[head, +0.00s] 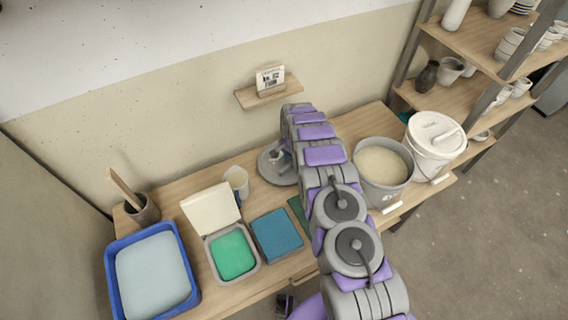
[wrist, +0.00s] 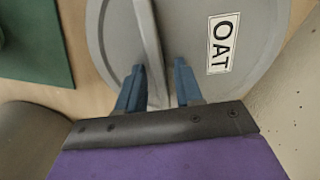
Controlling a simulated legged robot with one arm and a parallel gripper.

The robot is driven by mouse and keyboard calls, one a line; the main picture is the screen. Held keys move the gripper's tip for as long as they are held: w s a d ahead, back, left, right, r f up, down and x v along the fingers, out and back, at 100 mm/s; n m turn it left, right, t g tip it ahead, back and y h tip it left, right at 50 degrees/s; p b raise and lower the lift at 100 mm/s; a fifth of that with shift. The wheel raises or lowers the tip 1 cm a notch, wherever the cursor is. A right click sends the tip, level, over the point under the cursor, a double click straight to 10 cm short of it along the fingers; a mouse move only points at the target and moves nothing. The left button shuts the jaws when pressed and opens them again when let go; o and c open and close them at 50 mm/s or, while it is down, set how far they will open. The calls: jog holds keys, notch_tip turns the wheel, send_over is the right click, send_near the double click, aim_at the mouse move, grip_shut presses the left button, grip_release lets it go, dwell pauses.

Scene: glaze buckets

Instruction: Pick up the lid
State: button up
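The grey round lid (head: 268,172) lies flat on the wooden table, left of my arm in the head view. In the wrist view the lid (wrist: 185,35) carries a white label reading "OAT" and a raised straight handle (wrist: 148,40). My gripper (wrist: 160,80) is over the lid with its two blue fingers apart, one on each side of the handle's near end. Gaps show between fingers and handle, and I cannot tell how deep the fingertips reach. In the head view my arm hides part of the lid and most of the gripper.
A grey bucket (head: 365,182) of cream glaze stands right of my arm, beside a white lidded bucket (head: 432,160). Left are a white cup (head: 237,180), a blue block (head: 277,235), an open box with green contents (head: 232,254) and a blue basin (head: 112,265). A wall stands behind.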

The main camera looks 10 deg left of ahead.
grip_shut()
dwell(0.4)
jog(key=shift+r, duration=0.2)
